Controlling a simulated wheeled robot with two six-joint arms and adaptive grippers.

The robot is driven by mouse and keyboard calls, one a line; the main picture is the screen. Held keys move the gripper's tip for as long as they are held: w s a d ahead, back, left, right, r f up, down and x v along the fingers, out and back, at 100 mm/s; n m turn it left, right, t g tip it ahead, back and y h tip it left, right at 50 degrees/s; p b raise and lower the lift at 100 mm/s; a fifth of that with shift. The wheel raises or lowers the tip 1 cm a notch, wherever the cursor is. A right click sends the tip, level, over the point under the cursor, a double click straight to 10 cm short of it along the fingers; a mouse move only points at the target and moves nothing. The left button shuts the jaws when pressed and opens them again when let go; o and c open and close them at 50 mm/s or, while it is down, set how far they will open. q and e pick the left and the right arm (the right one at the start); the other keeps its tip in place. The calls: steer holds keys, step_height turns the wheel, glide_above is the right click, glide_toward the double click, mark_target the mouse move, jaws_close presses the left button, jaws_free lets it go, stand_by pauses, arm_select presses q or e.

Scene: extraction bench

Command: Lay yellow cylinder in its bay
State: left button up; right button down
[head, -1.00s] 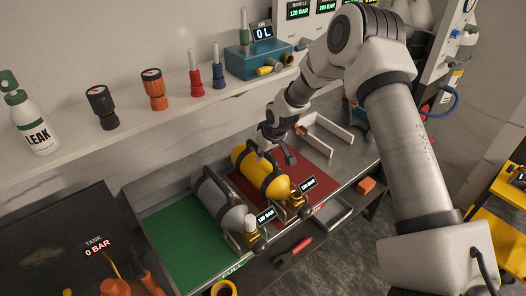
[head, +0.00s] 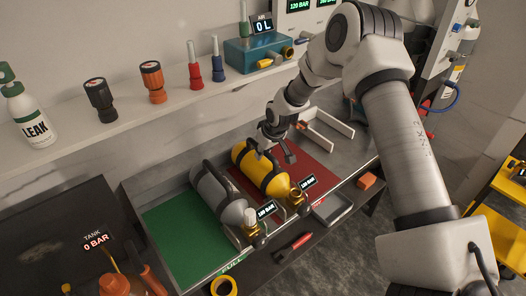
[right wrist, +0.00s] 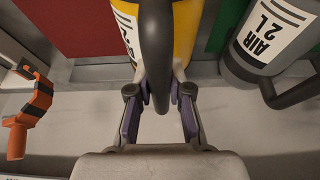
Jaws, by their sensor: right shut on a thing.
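The yellow cylinder (head: 262,173) lies on its side over the left part of the red panel (head: 318,168), with its brass valve toward the bench's front edge. In the right wrist view the yellow cylinder (right wrist: 183,38) sits between red and green areas. My right gripper (head: 276,152) is at its far end. In the right wrist view my gripper (right wrist: 160,105) is shut on the cylinder's dark handle (right wrist: 156,45). I cannot tell whether the cylinder rests on the panel or hangs just above it. My left gripper is not in view.
A grey cylinder (head: 217,192) lies close to the left, by the green panel (head: 180,238) marked FULL. A light-coloured forked bracket (head: 335,122) stands behind right. A red-handled tool (head: 293,247) and a grey tray (head: 333,208) are near the front. The right part of the red panel is clear.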

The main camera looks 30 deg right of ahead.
steer(key=shift+w+r, duration=0.1)
steer(key=c, duration=1)
jaws_free()
steer(key=shift+s, duration=0.2)
steer(key=shift+s+a+f, duration=0.1)
steer(key=shift+f, duration=0.1)
steer(key=shift+r, duration=0.45)
steer(key=v, duration=1.1)
steer(key=shift+s+r, duration=0.1)
steer(key=shift+r, duration=0.1)
